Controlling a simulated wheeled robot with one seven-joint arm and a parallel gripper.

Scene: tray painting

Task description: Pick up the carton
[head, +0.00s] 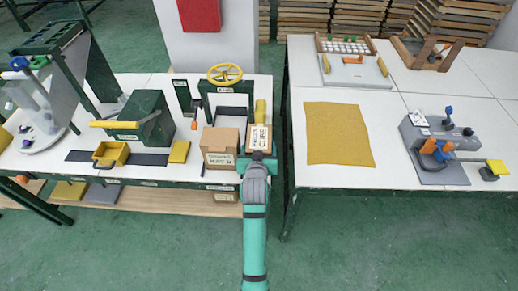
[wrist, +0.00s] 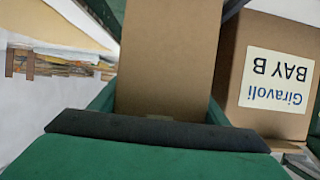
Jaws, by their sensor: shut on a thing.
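A small brown carton (head: 259,138) with a pale label ending in "CUBE" is at the right end of the left table in the head view. My gripper (head: 259,156) is shut on it from the near side. In the wrist view the carton's plain brown face (wrist: 170,55) stands between the green fingers of my gripper (wrist: 160,108). A larger brown carton (head: 220,150) stands close to its left; its label reads "Giravoli BAY B" in the wrist view (wrist: 275,75). I cannot tell whether the held carton touches the table.
A press with a yellow handwheel (head: 225,74) stands behind the cartons. A green box-shaped machine (head: 145,120) and a yellow bin (head: 111,154) are further left. A gap separates the right table, which holds a yellow sheet (head: 338,134) and a grey fixture (head: 436,148).

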